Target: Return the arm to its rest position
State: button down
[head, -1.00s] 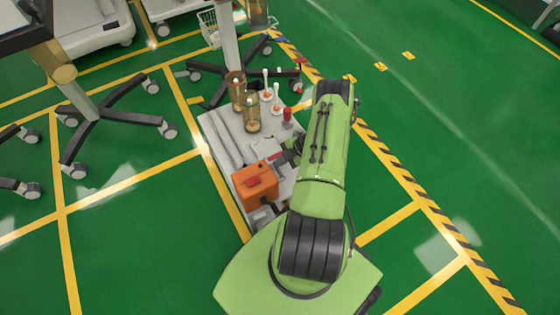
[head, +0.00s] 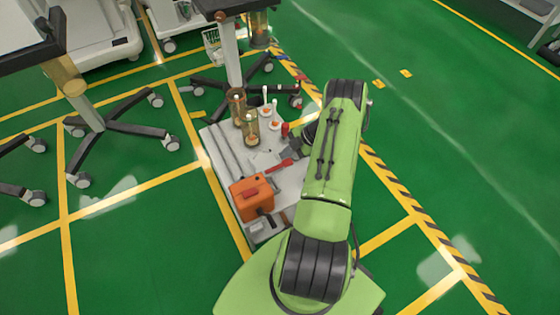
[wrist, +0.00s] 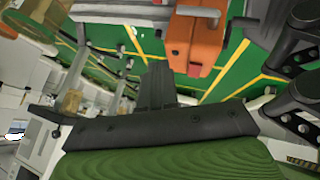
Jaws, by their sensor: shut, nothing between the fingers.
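My green arm reaches forward over the grey-white tray (head: 229,179), along its right side. My gripper (head: 288,147) is dark grey and partly hidden by the arm in the head view. In the wrist view, its fingers (wrist: 157,84) are together with nothing between them. An orange box (head: 252,195) with a red part on top stands at the near end of the tray, apart from the gripper. It also shows in the wrist view (wrist: 196,42).
Amber cylinders (head: 250,127) and white-stemmed items (head: 273,112) stand at the tray's far end. A red item (head: 280,165) lies near the gripper. Wheeled stands (head: 96,125) are at left and ahead.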

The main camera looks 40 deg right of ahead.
jog(key=shift+s+d+r, duration=0.1)
jog(key=shift+d+r, duration=0.2)
jog(key=shift+r, duration=0.15)
